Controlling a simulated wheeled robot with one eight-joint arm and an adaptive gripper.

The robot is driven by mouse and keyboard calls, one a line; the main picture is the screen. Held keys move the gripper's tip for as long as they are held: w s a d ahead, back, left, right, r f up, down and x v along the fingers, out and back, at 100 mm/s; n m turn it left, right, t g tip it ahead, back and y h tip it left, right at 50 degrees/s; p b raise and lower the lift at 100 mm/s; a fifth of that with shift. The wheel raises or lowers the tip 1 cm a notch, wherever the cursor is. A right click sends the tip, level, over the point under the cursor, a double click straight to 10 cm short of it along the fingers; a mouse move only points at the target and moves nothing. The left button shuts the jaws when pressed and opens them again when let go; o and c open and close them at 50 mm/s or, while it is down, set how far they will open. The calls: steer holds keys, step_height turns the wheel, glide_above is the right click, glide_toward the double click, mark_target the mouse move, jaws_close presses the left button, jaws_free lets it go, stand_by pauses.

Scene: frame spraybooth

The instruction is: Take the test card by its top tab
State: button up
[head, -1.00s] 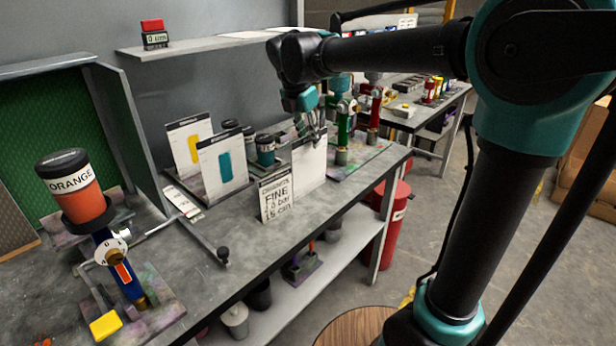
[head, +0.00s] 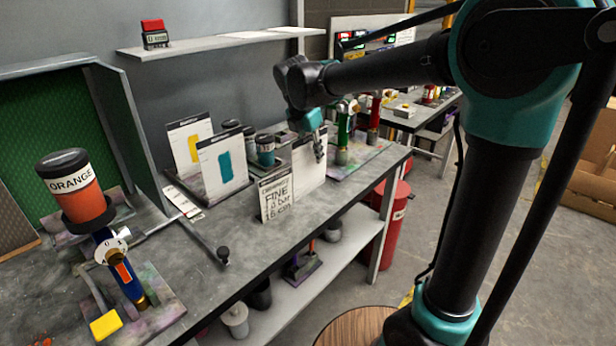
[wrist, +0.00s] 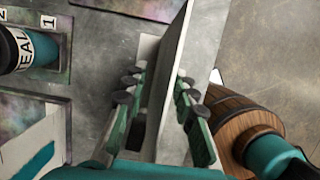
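A blank white card (head: 311,168) stands upright on the bench, behind and right of the lettered "FINE" card (head: 276,197). My gripper (head: 319,153) points down at the upper right part of the blank card. In the wrist view, the card (wrist: 172,62) is seen nearly edge-on, running between the two green fingers of my gripper (wrist: 158,100). The fingers are apart, one on each side of it. A gap shows on the left side; contact on the right side cannot be told. The tab cannot be made out clearly.
A card with a teal patch (head: 224,163) and one with a yellow patch (head: 188,146) stand to the left. The bench front (head: 250,258) is mostly clear.

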steer(key=shift+f, duration=0.25)
steer(key=shift+c, duration=0.5)
jaws_close()
